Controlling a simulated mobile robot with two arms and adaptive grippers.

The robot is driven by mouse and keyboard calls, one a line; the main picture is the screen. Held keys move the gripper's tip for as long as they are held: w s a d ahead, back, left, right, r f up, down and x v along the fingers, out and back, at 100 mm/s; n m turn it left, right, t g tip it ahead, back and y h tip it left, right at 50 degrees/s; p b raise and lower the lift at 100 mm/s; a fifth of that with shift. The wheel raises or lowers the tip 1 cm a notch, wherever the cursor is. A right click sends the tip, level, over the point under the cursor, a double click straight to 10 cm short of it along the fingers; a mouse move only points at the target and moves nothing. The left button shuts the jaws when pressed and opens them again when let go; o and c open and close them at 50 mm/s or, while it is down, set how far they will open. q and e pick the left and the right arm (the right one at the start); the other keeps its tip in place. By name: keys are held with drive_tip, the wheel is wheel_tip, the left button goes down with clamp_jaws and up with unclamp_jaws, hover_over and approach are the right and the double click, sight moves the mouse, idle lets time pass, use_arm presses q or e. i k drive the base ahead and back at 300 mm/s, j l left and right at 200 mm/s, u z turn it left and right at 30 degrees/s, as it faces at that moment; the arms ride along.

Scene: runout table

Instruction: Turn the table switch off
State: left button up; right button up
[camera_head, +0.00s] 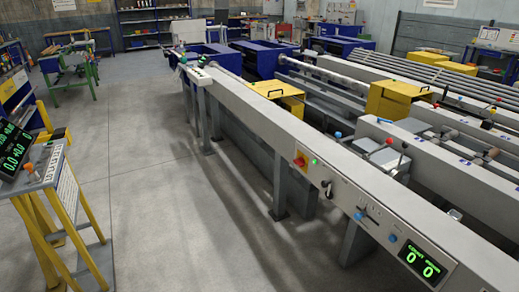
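The runout table (240,100) is a long grey beam running from the upper left to the lower right. On its near side face is a red rotary switch on a yellow plate (300,161), probably the table switch. The exact angle of its knob is too small to tell. A green lamp (314,162) beside it looks lit. Neither of my grippers is in view.
A yellow-legged stand (55,190) with a green-lit display (14,150) is at the left. The grey floor (160,190) between it and the table is clear. Yellow boxes (275,93) and steel bars (425,68) lie beyond the beam. Table legs (280,190) reach the floor.

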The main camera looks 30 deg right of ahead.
sight(300, 161)
drive_tip(key=i+z, duration=0.1)
drive_tip(key=i, duration=0.5)
drive_tip(key=i+j+z, duration=0.1)
drive_tip(key=i, duration=0.5)
drive_tip(key=i+j+z, duration=0.1)
drive_tip(key=i, duration=0.5)
